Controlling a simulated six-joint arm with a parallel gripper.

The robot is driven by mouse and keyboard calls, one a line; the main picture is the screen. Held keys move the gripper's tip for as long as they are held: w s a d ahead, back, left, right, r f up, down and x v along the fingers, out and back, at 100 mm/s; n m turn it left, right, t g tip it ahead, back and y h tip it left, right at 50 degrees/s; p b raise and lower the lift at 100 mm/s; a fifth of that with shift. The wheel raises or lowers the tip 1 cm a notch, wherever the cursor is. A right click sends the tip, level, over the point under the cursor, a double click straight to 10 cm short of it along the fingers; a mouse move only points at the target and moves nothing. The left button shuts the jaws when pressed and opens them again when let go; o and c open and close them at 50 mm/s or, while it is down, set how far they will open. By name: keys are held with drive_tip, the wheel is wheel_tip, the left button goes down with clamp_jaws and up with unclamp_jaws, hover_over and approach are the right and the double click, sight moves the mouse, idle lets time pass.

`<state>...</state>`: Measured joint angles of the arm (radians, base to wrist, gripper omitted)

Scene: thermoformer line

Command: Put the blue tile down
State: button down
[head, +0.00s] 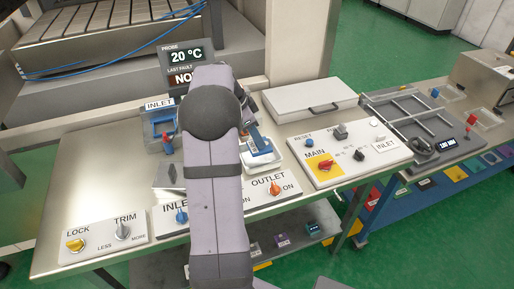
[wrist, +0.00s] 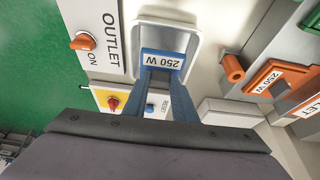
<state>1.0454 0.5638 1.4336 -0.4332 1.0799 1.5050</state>
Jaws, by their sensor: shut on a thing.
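My gripper (wrist: 162,76) is shut on the blue tile (wrist: 163,59), which has a white "250 W" label. In the wrist view the tile is between the fingertips, over a white tray (wrist: 188,27) with a raised rim. I cannot tell whether the tile touches the tray's floor. In the head view the blue tile (head: 259,146) shows just right of my arm, at the white tray (head: 257,164). My arm hides most of the gripper there.
An orange "250 W" tile (wrist: 266,77) sits in a holder in the wrist view. The outlet panel (head: 270,192) is in front of the tray, and the main switch panel (head: 345,165) is to its right. A white lidded case (head: 309,99) lies behind.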

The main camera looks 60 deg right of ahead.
sight(255, 146)
drive_tip(key=shift+f+p, duration=0.75)
drive_tip(key=shift+f, duration=1.85)
drive_tip(key=shift+f, duration=0.15)
drive_tip(key=c, duration=1.5)
unclamp_jaws()
drive_tip(key=shift+o, duration=0.2)
drive_tip(key=shift+r, duration=0.3)
drive_tip(key=shift+w+r+b, duration=0.2)
drive_tip(key=shift+r+b, duration=0.05)
drive_tip(key=shift+b, duration=0.05)
drive_tip(key=b+v, duration=0.3)
drive_tip(key=v, duration=0.8)
drive_tip(key=shift+a, duration=0.15)
